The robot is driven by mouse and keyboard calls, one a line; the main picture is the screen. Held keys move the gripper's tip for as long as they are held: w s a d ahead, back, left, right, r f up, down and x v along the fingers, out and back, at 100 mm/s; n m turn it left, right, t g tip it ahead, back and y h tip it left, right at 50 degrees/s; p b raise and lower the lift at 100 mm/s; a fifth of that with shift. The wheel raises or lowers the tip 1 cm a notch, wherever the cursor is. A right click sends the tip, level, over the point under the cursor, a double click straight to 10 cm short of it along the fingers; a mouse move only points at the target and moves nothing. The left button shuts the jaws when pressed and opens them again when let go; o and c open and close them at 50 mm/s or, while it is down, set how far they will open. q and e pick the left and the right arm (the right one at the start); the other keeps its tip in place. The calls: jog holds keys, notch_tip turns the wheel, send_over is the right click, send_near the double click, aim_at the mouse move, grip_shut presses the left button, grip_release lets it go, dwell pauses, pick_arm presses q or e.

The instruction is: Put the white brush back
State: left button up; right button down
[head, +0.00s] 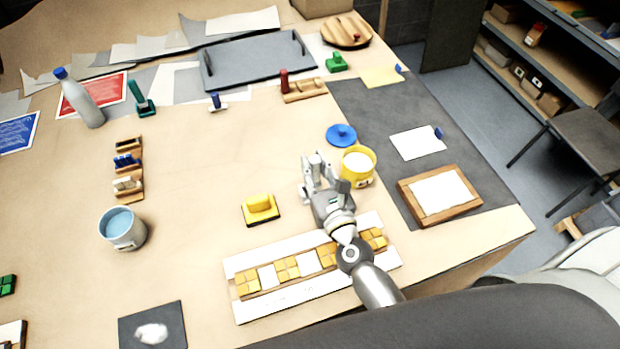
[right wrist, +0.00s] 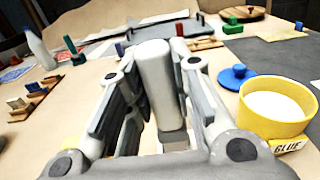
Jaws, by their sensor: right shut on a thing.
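My right gripper (head: 318,165) is shut on a white brush, whose thick pale handle (right wrist: 155,80) stands upright between the fingers in the right wrist view. A pale lower part of the brush (right wrist: 175,138) shows below the handle; its tip is hidden. The gripper is above the table, just left of the yellow glue pot (head: 358,166). The pot is open, filled with white, and labelled GLUE in the right wrist view (right wrist: 275,107). A wooden rack (head: 306,90) with one red-handled tool (head: 284,81) stands at the back. My left gripper is not in view.
A blue lid (head: 341,134) lies behind the pot. A yellow-handled block (head: 260,207) is left of my gripper. A panel with yellow tiles (head: 268,277) lies in front. A blue cup (head: 122,229) and a bottle (head: 80,98) stand left. The table's middle is mostly clear.

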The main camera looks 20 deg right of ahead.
jog(key=shift+w+f, duration=0.5)
jog(key=shift+f, duration=0.2)
jog(key=shift+w+f+b, duration=0.15)
jog(key=shift+f+b, duration=0.05)
jog(key=shift+b, duration=0.2)
pick_arm(q)
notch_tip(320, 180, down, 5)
jog(key=b, duration=0.3)
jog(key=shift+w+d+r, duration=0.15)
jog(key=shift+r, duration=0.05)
pick_arm(e)
jog(key=f, duration=0.3)
jog(key=shift+w+f, duration=0.25)
jog(key=shift+f, duration=0.1)
jog(key=c, duration=1.7)
grip_release()
jog(key=shift+f, duration=0.1)
jog(key=o, duration=0.4)
jog(key=shift+a, duration=0.1)
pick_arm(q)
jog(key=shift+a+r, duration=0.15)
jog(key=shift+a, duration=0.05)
pick_arm(e)
jog(key=shift+s+r, duration=0.1)
jog(key=shift+r, duration=0.15)
